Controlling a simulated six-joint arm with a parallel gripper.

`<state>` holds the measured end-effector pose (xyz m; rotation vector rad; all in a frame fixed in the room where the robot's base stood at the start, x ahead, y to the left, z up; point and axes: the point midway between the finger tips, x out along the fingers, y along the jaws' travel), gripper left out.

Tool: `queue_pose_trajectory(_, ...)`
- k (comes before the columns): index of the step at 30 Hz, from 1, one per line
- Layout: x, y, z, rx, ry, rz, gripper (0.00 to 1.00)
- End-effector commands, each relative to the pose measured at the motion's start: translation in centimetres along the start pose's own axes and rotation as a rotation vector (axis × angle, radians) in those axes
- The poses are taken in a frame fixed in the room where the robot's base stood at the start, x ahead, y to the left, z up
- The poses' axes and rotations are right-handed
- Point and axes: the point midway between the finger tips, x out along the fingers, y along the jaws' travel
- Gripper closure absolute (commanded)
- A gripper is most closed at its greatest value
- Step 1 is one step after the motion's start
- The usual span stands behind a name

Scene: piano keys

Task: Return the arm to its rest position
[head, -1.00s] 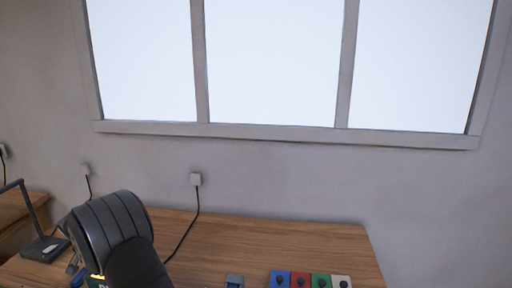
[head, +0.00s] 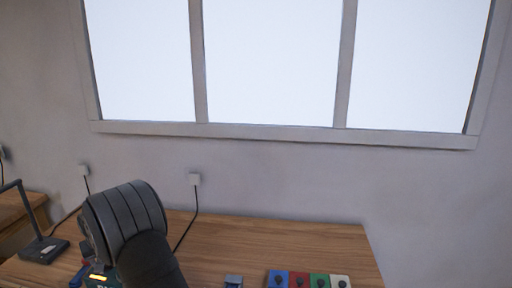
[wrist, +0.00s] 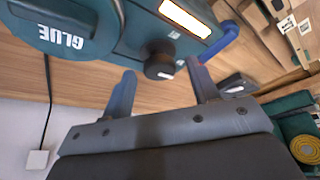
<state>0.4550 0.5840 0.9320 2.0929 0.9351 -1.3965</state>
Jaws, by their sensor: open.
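My gripper (wrist: 163,90) shows in the wrist view with its two blue-grey fingers apart and nothing between them. A teal device with a round part marked GLUE (wrist: 62,22) lies just beyond the fingertips, with a dark knob (wrist: 160,66) and a lit yellow panel. I cannot tell whether a finger touches it. The coloured piano keys, blue (head: 278,280), red (head: 299,281), green (head: 319,281) and white (head: 340,282), sit at the table's front, partly cut off.
The wooden table (head: 320,241) is clear behind the keys. A small grey block (head: 233,281) sits left of them. A dark lamp (head: 43,249) stands at the left. A cable runs to a wall outlet (head: 194,179). The wall and window are behind.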

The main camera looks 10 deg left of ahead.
Motion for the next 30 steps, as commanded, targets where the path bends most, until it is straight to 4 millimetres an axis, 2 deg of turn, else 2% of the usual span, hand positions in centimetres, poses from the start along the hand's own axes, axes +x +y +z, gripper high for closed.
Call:
queue_pose_trajectory(10, 0.01, 0.11, 0.01, -0.127, -0.001, -0.053, 0.45)
queue_pose_trajectory(23, 0.02, 0.11, 0.01, -0.151, -0.001, -0.063, 0.45)
queue_pose_trajectory(30, 0.02, 0.11, 0.01, -0.15, -0.001, -0.063, 0.0)
